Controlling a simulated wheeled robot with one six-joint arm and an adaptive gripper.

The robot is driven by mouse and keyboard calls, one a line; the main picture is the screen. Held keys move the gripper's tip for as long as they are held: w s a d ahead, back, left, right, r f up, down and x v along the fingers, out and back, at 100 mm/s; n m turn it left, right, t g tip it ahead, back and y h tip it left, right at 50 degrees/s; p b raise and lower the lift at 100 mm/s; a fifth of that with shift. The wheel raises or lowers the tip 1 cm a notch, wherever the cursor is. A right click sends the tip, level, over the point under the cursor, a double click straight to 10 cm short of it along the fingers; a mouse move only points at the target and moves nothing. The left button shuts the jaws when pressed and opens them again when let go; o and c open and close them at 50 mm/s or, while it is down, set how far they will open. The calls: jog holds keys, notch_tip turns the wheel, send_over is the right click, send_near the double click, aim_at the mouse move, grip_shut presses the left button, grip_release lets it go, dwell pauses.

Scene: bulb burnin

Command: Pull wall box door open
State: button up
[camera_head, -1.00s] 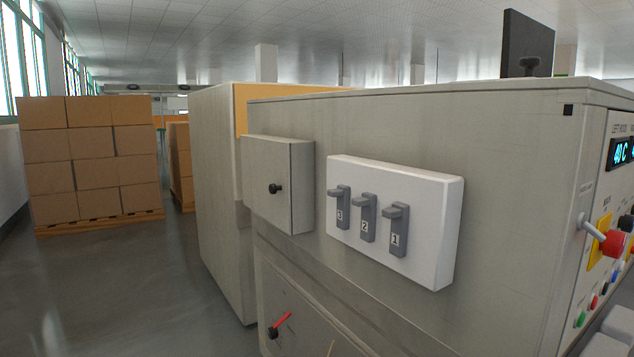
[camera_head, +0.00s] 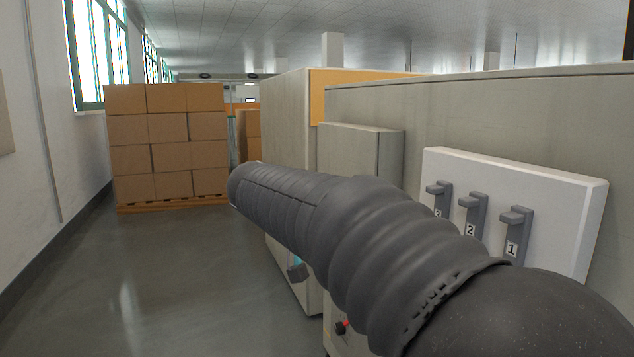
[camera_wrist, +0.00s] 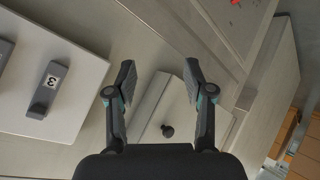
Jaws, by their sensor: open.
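The wall box (camera_head: 362,142) is a grey box on the side of the grey cabinet. In the head view my arm covers its lower part and its knob. In the wrist view the box door (camera_wrist: 176,98) shows its flat face and a round black knob (camera_wrist: 167,131), and it looks closed. My gripper (camera_wrist: 159,78) is open, with the door and knob in view between its fingers. Nothing is held, and I see no contact with the knob. In the head view only a small dark piece of the gripper (camera_head: 297,268) shows below my arm.
A white panel (camera_head: 570,205) with three numbered grey switches is right of the box; it also shows in the wrist view (camera_wrist: 75,75). Stacked cartons (camera_head: 165,145) stand at the back left. The floor (camera_head: 165,265) left of the cabinet is clear.

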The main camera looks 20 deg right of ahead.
jog(key=w+a+r+m+g+h, duration=0.1)
jog(key=w+a+r+m+h, duration=0.1)
jog(key=w+r+m+h, duration=0.45)
jog(key=w+a+r+m+g+h, duration=0.1)
jog(key=w+a+m+h, duration=0.15)
jog(key=w, duration=0.65)
jog(key=d+m, duration=0.1)
jog(key=d, duration=1.2)
jog(key=shift+d+r+y, duration=0.25)
jog(key=shift+r+y, duration=0.05)
jog(key=shift+y, duration=0.1)
jog(key=shift+a, duration=0.1)
grip_shut()
